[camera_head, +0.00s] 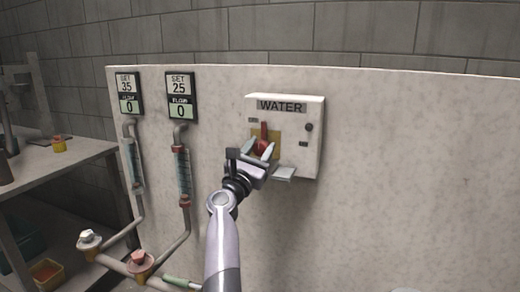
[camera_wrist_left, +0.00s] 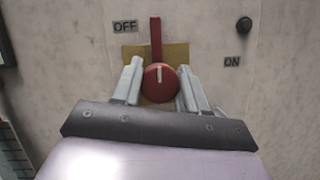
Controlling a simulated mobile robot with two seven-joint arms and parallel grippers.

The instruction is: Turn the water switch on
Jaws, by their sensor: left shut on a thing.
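The water switch box (camera_head: 313,135) is a white box labelled WATER on the pale wall panel. Its red switch handle (camera_head: 264,132) points up in front of a yellow plate. In the left wrist view the red handle (camera_wrist_left: 156,40) stands upright, with a round red knob (camera_wrist_left: 160,83) bearing a white mark. The OFF label (camera_wrist_left: 125,27) is at upper left and the ON label (camera_wrist_left: 232,62) at right. My left gripper (camera_head: 261,150) is shut on the red knob, with one finger on each side of it. My right gripper is not in view.
Two gauges, SET 35 (camera_head: 128,95) and SET 25 (camera_head: 181,97), hang left of the box and both show 0. Flow tubes and pipes with valves (camera_head: 142,262) run below them. A workbench (camera_head: 50,155) stands at far left. The panel right of the box is clear.

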